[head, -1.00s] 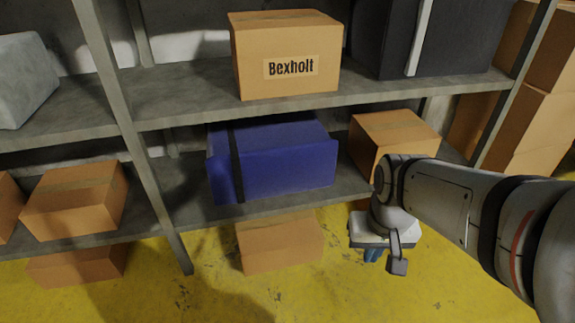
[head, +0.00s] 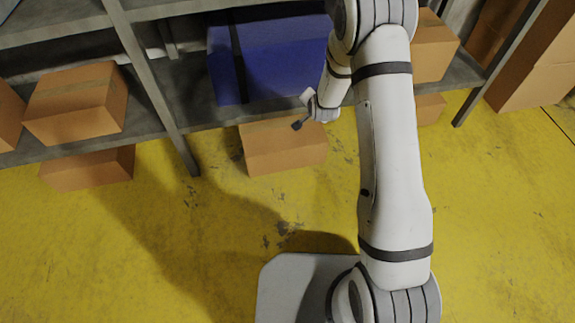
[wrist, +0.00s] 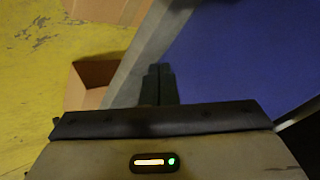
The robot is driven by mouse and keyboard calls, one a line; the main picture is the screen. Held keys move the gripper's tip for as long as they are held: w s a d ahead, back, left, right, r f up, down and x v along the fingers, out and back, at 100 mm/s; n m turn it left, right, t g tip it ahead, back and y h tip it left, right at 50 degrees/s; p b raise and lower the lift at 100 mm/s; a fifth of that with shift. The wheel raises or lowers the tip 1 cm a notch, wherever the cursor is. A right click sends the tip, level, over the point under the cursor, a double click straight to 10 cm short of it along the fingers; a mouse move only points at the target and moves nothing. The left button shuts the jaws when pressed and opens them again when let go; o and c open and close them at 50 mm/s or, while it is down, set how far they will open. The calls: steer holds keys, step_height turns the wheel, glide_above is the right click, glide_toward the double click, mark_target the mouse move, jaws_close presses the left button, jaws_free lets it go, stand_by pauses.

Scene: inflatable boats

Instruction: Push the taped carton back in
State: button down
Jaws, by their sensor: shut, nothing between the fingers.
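The blue carton (head: 285,58) with a dark tape band down its left part sits on the lower shelf (head: 200,112), its front near the shelf edge. My arm covers its right end in the head view. In the wrist view the blue carton (wrist: 235,60) fills the right side. My gripper (wrist: 158,70) is shut and empty, its tips in front of the grey shelf edge beside the blue face. I cannot tell whether they touch it.
A brown carton (head: 285,148) stands on the floor below the blue one. More brown cartons lie left (head: 78,103) and right (head: 432,48), the right one partly behind my arm. A grey shelf post (head: 155,90) rises left of the blue carton.

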steer(key=w+a+f+m+t, duration=0.2)
steer(key=a+f, duration=0.1)
steer(key=f, duration=0.9)
steer(key=m+t+y+b, duration=0.1)
steer(key=m+t, duration=0.1)
glide_above(287, 160)
steer(key=s+d, duration=0.1)
steer(key=d, duration=0.3)
step_height(287, 160, down, 7)
steer(key=s+f+m+t, duration=0.1)
steer(key=s+f, duration=0.4)
steer(key=s+f+m+t+y, duration=0.1)
steer(key=s+f, duration=0.4)
steer(key=s+f+m+t+y+b, duration=0.1)
steer(key=s+f, duration=0.4)
steer(key=shift+s+f+t, duration=0.2)
steer(key=shift+f+t, duration=0.15)
steer(key=shift+t, duration=0.05)
steer(key=shift+w+f, duration=0.1)
steer(key=b+x, duration=0.6)
steer(key=x, duration=0.6)
steer(key=shift+x, duration=0.75)
